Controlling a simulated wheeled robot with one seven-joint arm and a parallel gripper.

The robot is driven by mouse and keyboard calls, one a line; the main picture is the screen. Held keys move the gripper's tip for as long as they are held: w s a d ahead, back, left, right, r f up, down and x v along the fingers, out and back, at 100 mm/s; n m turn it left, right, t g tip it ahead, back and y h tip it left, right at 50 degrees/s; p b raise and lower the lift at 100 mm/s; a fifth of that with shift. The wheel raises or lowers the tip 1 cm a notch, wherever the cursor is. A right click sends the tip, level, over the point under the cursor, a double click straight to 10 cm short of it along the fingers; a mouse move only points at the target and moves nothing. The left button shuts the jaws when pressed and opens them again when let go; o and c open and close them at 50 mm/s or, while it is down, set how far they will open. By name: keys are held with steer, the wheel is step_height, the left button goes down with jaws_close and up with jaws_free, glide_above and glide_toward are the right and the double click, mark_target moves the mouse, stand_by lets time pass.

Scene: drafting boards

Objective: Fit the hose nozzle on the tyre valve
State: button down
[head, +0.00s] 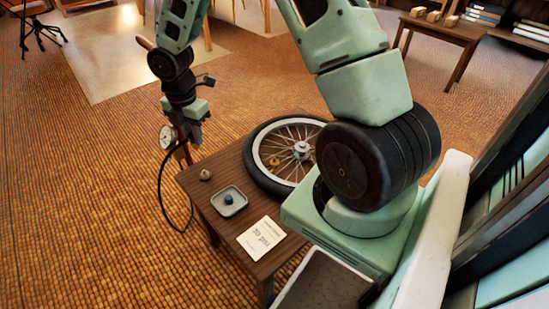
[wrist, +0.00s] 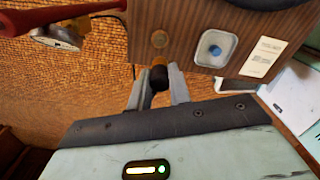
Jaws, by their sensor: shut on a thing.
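The wheel with its black tyre (head: 262,177) lies flat on a small wooden table (head: 200,195). A small brass-coloured piece (head: 274,162) shows among its spokes; I cannot tell whether it is the valve. My gripper (wrist: 158,76) is shut on a dark, rounded piece (wrist: 158,78), apparently the hose nozzle, its lower part hidden between the fingers. In the head view my gripper (head: 190,122) is above the table's far left corner, left of the wheel. A black hose (head: 160,184) loops beside the table. A red pump (head: 187,154) with a round gauge (head: 167,137) stands there.
A grey tray (head: 241,207) with a blue cap (head: 229,199), a printed card (head: 260,238) and a small tan knob (head: 205,174) lie on the table. A tripod (head: 38,32) and another table (head: 437,29) stand farther back. Open floor lies left.

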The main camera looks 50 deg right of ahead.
steer(key=shift+r, duration=0.3)
steer(key=s+d+p, duration=0.4)
steer(key=s+d, duration=0.9)
steer(key=s, duration=0.4)
steer(key=shift+p, duration=0.3)
stand_by(1.1)
steer(key=shift+f, duration=0.1)
steer(key=shift+f+b, duration=1.65)
steer(key=shift+f, duration=0.35)
steer(key=shift+f+b, duration=1)
steer(key=shift+f, duration=0.3)
steer(key=c, duration=1.2)
jaws_free()
